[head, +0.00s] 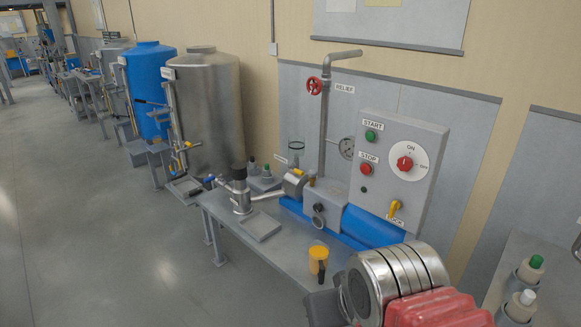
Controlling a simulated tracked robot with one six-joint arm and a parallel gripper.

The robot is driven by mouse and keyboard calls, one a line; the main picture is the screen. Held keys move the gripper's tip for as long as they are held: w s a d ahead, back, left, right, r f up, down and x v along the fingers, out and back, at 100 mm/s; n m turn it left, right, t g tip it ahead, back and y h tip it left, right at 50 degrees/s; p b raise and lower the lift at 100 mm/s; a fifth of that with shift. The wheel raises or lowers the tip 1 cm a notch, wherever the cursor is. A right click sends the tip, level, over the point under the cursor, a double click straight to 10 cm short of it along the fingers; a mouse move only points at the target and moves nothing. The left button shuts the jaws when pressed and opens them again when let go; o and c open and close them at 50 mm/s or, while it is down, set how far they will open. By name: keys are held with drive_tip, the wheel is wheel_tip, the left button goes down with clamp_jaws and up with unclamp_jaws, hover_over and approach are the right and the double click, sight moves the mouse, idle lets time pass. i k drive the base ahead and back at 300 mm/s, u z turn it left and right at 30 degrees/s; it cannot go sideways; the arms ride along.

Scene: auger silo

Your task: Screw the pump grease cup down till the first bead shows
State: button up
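My arm comes in at the bottom right, in front of the bench. The dark end of my gripper (330,300) shows partly at the lower edge, apart from the grease cup. Its fingers are not clear enough to tell open from shut.
A yellow cup (318,256) with a dark handled tool stands near the bench's front edge. A flat grey tray (260,226) lies left of it. A control panel (397,165) rises behind the pump. A relief pipe (325,120) with a red handwheel (314,86) stands beside it. Bottles stand at right.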

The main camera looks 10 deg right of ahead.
sight(311, 173)
drive_tip(key=u, duration=0.65)
drive_tip(key=i, duration=1.4)
drive_tip(key=z, duration=0.35)
drive_tip(key=i, duration=0.95)
drive_tip(key=z, duration=0.5)
